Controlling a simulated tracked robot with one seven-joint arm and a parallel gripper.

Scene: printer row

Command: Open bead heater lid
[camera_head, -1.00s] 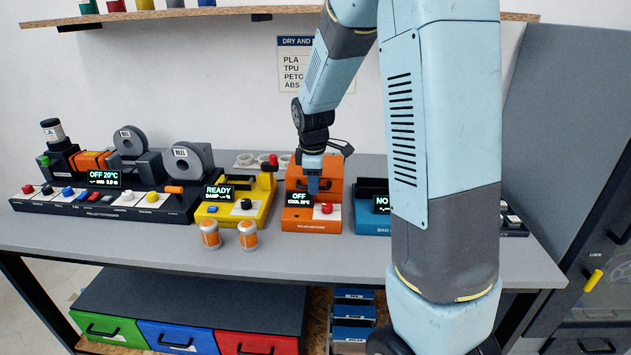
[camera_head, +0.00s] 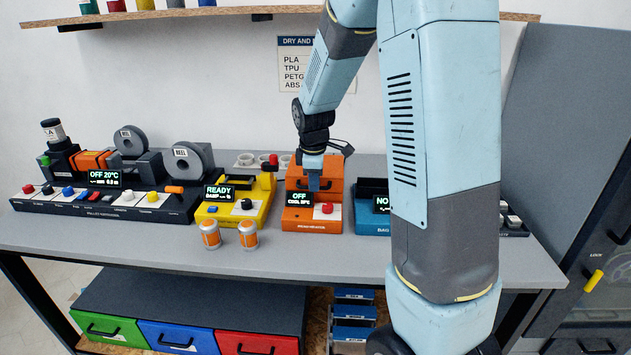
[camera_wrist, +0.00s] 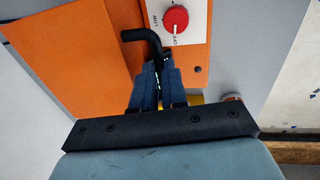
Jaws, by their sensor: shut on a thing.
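The bead heater (camera_head: 299,227) is an orange box on the bench, with a display reading OFF and COOL. A red knob (camera_head: 326,209) is on its front; the knob (camera_wrist: 175,19) also shows in the wrist view. Its orange lid (camera_head: 333,173) is behind my gripper (camera_head: 314,187); the lid (camera_wrist: 70,50) fills the left of the wrist view. My gripper (camera_wrist: 156,72) is shut on the black lid handle (camera_wrist: 142,36), whose bent end sticks out past the fingers. The arm hides part of the lid, and its exact tilt is hard to tell.
The yellow device (camera_head: 240,213) stands close left of the heater, and a blue device (camera_head: 370,218) close right. Two orange-and-white canisters (camera_head: 247,235) stand at the front left. The bench front (camera_head: 300,262) is clear. My arm hides the right side.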

